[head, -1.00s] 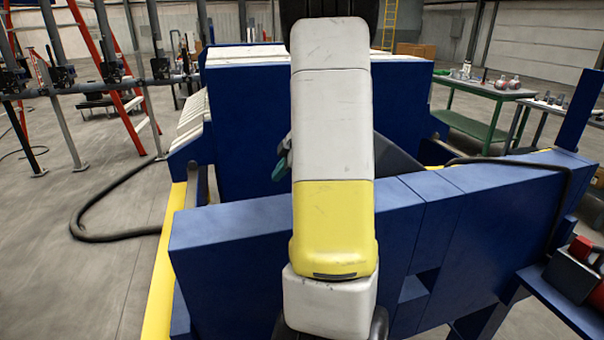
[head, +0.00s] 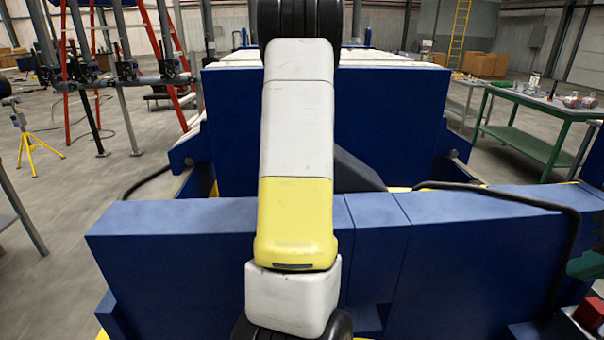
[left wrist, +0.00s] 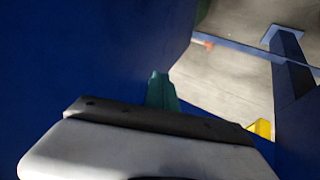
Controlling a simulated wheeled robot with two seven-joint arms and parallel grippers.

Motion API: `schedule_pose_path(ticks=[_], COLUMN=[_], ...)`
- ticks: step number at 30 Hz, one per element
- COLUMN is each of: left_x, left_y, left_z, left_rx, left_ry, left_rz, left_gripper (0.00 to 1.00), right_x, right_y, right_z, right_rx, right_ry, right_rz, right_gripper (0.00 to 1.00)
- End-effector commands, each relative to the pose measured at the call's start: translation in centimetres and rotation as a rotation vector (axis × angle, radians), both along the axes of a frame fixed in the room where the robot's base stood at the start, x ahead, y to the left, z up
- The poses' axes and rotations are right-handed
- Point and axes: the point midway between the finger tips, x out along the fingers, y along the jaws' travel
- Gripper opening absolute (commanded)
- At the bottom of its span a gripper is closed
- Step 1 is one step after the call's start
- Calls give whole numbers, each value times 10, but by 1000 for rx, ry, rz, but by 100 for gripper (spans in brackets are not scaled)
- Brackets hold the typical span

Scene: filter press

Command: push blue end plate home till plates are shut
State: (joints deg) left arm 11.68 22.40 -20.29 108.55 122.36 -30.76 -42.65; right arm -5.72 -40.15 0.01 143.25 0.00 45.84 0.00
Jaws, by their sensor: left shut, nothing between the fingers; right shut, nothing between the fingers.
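The blue end plate (head: 395,125) stands upright across the press, behind the nearer blue crossbeam (head: 160,240). Pale filter plates (head: 385,63) show over its top edge; whether gaps lie between them is hidden. One of my arms crosses the middle of the head view and covers part of the end plate. My left gripper is hidden in the head view; in the left wrist view its shut green fingers (left wrist: 162,90) are empty, beside a large blue surface. Contact cannot be made out. My right gripper (head: 588,264) is partly in view at the right edge, shut and empty.
A black hose (head: 500,198) runs over the crossbeam at the right. A green table (head: 530,145) with small items stands at the back right. Red ladders, posts and a yellow tripod (head: 35,145) stand at the left. Open floor lies at the left.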

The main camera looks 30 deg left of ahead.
Motion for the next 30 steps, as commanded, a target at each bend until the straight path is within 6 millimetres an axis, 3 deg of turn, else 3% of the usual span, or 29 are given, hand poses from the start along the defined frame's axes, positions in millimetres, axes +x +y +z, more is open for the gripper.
schedule_pose_path(ticks=[12,20,30], left_x=[11,40,44], left_y=[52,71,73], left_z=[-71,-67,-67], left_rx=[2,2,0], left_ry=[5,-2,1], left_rz=[1,3,2], left_gripper=[0,0,0], right_x=[0,0,0], right_y=[0,0,0], right_z=[0,0,0], right_rx=[0,0,0], right_ry=[1,1,1], right_rz=[0,0,0], right_gripper=[0,0,0])
